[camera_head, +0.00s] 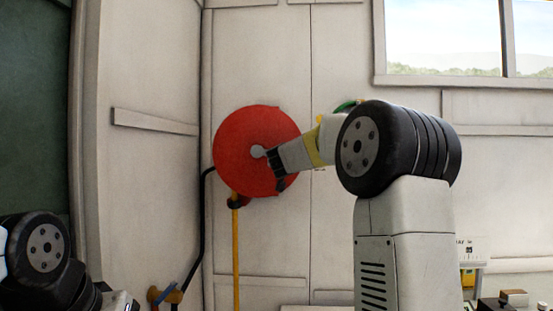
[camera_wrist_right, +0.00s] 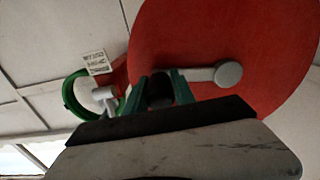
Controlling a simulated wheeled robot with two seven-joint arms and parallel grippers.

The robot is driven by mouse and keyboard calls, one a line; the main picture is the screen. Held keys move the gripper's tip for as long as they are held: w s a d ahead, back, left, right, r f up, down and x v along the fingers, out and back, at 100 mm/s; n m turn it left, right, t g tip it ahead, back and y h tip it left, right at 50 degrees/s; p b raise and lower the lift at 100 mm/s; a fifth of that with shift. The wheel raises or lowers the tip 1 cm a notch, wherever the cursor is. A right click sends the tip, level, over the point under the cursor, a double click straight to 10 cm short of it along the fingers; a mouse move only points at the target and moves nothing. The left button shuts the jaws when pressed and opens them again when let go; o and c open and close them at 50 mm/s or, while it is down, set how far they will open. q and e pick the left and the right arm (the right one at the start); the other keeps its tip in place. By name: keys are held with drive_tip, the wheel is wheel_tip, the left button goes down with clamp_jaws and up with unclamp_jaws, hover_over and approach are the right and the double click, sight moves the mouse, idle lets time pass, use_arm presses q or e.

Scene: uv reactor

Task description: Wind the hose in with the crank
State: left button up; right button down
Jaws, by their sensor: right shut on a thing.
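The red hose reel (camera_head: 232,145) is a round disc on the pale wall. It also fills much of the right wrist view (camera_wrist_right: 270,35). The grey crank (camera_wrist_right: 228,74) runs from a round hub on the disc's face to a dark knob (camera_wrist_right: 160,88). My right gripper (camera_head: 274,166) is at the disc's face, its green fingers (camera_wrist_right: 160,91) shut around the knob. The yellow hose (camera_head: 236,245) hangs straight down below the reel from a dark fitting (camera_head: 237,202). Its lower end is out of view. My left gripper is not in view.
A black pipe (camera_head: 197,225) runs from the reel's left side down to a valve (camera_head: 170,293) with a blue part. A green ring (camera_wrist_right: 74,96) and a printed label (camera_wrist_right: 95,62) show beside the reel. Small items (camera_head: 512,298) stand at the lower right.

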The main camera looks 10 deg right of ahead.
drive_tip(key=shift+f, duration=0.25)
